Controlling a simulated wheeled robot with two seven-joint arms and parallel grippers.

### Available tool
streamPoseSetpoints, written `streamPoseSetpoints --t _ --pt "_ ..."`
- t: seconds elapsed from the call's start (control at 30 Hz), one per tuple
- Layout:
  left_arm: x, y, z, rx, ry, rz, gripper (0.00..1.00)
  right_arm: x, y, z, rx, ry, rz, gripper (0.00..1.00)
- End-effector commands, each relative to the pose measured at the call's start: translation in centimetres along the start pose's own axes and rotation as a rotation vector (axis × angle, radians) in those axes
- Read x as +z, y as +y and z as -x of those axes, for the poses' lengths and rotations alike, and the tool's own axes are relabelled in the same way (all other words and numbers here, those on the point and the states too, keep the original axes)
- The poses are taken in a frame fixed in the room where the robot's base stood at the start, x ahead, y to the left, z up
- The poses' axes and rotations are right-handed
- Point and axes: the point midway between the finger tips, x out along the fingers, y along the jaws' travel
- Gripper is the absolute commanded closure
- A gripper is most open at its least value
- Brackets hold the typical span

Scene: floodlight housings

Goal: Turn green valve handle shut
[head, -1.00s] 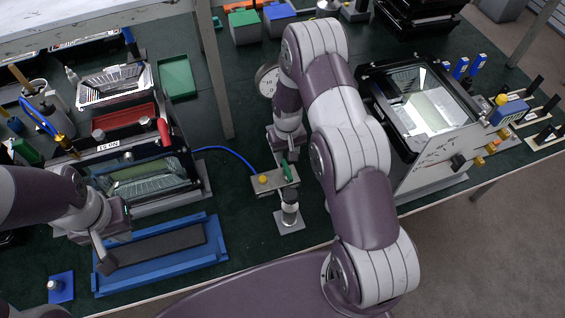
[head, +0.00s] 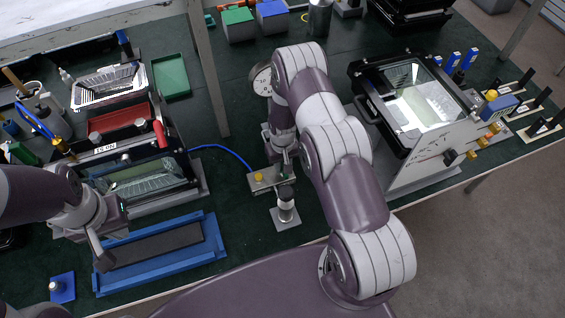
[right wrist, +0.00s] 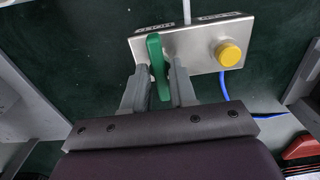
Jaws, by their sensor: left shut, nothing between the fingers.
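The green valve handle (right wrist: 157,66) stands on a metal valve box (right wrist: 194,48) beside a yellow knob (right wrist: 230,54). In the head view the box (head: 264,184) stands on a post in the middle of the bench, and my right gripper mostly hides the handle. My right gripper (right wrist: 158,68) has one finger on each side of the handle, with narrow gaps visible. The handle points along the fingers in the right wrist view. Two small labels sit at the box's far edge, too small to read. My left gripper (head: 99,262) is shut and empty above the blue tray's left end.
The blue tray (head: 215,245) lies at the front left. A floodlight housing (head: 150,180) stands behind it; another (head: 425,105) stands at the right behind a pale panel. A round gauge (head: 262,79) is behind my right arm. A blue hose (head: 225,151) runs to the valve box.

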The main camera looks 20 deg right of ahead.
Motion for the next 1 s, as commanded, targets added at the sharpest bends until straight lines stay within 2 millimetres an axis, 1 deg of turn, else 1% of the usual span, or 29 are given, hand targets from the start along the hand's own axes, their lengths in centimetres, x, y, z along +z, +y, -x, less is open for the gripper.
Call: streamPoseSetpoints --t 0.17,0.37,0.7,1.0 --pt "0.0 0.0 -0.3 0.000 0.000 0.000 1.00 0.0 0.0 -0.1 0.000 0.000 -0.028 1.00" --pt "0.1 0.0 -1.2 0.000 0.000 0.000 1.00 0.0 0.0 -0.2 0.000 0.000 -0.128 1.00" --pt "0.4 0.0 -3.3 0.000 0.000 0.000 1.00 -0.1 0.0 -0.2 0.000 0.001 -0.432 1.00" --pt "0.6 0.0 -4.8 0.000 0.000 0.000 1.00 -0.1 0.0 -0.2 -0.001 0.001 -0.717 1.00"
